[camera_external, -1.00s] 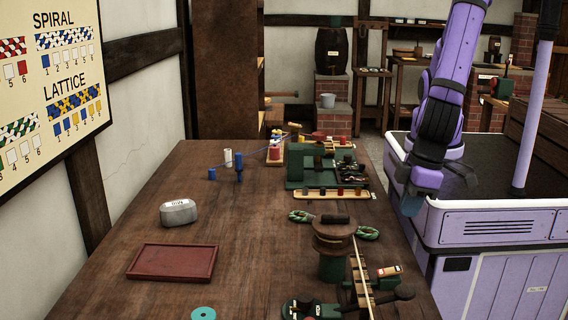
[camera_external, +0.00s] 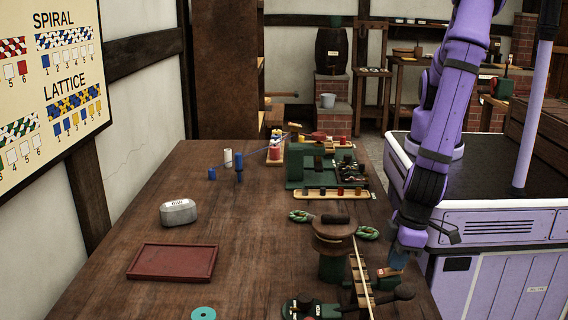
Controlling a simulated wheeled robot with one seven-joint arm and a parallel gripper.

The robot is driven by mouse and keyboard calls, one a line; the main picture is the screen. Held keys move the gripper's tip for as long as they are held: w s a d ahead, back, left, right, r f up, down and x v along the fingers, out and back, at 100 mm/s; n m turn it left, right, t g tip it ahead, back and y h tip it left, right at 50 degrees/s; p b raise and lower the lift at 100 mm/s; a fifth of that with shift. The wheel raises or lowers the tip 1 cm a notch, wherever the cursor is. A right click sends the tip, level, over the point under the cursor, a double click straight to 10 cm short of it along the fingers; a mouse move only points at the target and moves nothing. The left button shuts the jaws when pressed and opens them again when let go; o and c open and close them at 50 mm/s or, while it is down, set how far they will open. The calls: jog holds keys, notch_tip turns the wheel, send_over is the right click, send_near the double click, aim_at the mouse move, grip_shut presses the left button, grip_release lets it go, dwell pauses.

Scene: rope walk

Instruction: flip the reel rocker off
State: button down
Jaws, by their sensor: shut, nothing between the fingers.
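My gripper (camera_external: 398,260) is shut and empty, pointing down over the right edge of the workbench, close to a small green switch box (camera_external: 388,285). A pale label and an orange-red part (camera_external: 384,272) show on top of this box, partly hidden by my gripper. I cannot tell whether this part is the reel rocker, which way it is tipped, or whether my fingertips touch it. A green-based wooden reel (camera_external: 333,240) stands just left of my gripper. A second green device with a pale label (camera_external: 303,308) sits at the front edge of the view.
A slatted wooden strip with a pale rope (camera_external: 360,275) runs beside the switch box, and a dark knobbed handle (camera_external: 403,293) sticks out close by. Green rope coils (camera_external: 367,233) lie by the reel. A red tray (camera_external: 172,261) and grey case (camera_external: 178,212) lie left; the bench between is clear.

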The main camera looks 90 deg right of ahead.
dwell(0.4)
jog(key=shift+s+f, duration=0.35)
jog(key=shift+f, duration=0.15)
jog(key=shift+w, duration=0.15)
jog(key=shift+w+r, duration=0.2)
jog(key=shift+w, duration=0.45)
jog(key=r, duration=0.2)
jog(key=s+r, duration=0.1)
jog(key=r, duration=0.4)
jog(key=shift+s+r, duration=0.1)
jog(key=shift+s, duration=0.15)
